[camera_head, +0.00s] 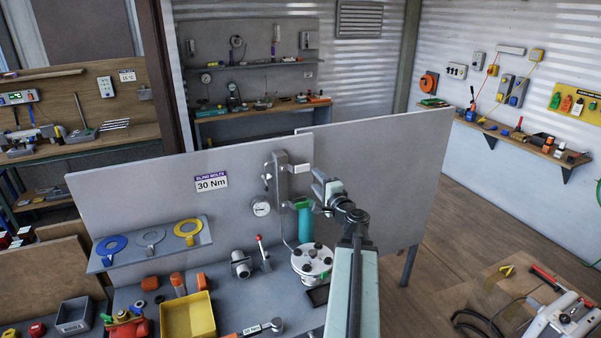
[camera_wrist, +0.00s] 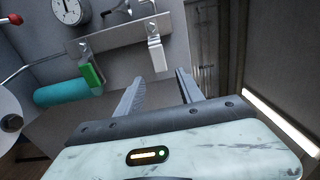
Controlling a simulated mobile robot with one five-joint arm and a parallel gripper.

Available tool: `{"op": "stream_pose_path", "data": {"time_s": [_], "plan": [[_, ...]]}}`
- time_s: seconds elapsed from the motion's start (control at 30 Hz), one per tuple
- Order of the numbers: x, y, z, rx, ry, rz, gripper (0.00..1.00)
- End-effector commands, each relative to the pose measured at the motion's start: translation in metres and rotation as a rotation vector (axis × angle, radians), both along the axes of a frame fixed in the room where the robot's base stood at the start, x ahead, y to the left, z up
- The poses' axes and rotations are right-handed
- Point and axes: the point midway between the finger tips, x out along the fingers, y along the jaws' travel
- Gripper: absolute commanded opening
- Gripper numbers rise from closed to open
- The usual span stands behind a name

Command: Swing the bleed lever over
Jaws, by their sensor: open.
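My gripper (camera_head: 319,186) is open in front of the grey upright panel, and nothing shows between its fingers (camera_wrist: 160,78). In the wrist view a metal bracket (camera_wrist: 122,35) carries two hanging levers, one with a green handle (camera_wrist: 91,74) and one pale grey-white (camera_wrist: 156,53). The pale lever is just beyond my fingertips, in line with the gap; I cannot tell whether they touch. The green one is to the left of the fingers. I cannot tell which lever is the bleed lever. A pressure gauge (camera_wrist: 66,12) shows above; it is also on the panel (camera_head: 261,207) in the head view.
A teal cylinder (camera_head: 305,222) stands by a round bolted flange (camera_head: 312,260). A red-knobbed lever (camera_head: 259,241) rises from the bench. A shelf (camera_head: 150,246) with rings and a yellow tray (camera_head: 188,318) are left.

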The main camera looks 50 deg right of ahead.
Motion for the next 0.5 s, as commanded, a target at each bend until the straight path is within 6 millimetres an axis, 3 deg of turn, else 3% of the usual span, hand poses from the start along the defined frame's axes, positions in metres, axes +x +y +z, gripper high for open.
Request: {"op": "stream_pose_path", "data": {"time_s": [0.5], "plan": [[0.062,-0.018,0.0,0.0,0.0,0.01,0.45]]}}
